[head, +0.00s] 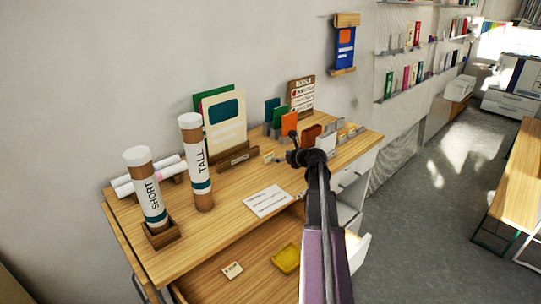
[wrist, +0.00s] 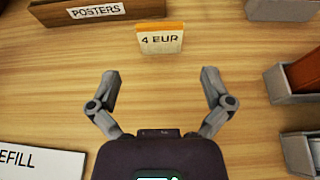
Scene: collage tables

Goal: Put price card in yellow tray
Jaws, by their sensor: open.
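The price card (wrist: 161,43), white with an orange top edge and reading "4 EUR", stands upright on the wooden desk in the wrist view. It also shows, very small, in the head view (head: 268,157). My gripper (wrist: 160,84) is open and empty, its two fingers spread over the desk. The price card is ahead of the fingertips, roughly centred between them and apart from them. In the head view my gripper (head: 298,157) is above the desk, just right of the card. The yellow tray (head: 285,258) lies on the lower wooden surface, left of my arm.
The POSTERS holder (wrist: 95,11) is behind the card to the left. Grey holders (wrist: 293,90) stand to the right. A white REFILL sheet (head: 268,201) lies flat on the desk. The SHORT (head: 147,188) and TALL (head: 196,165) tubes stand left. A small card (head: 232,270) lies left of the tray.

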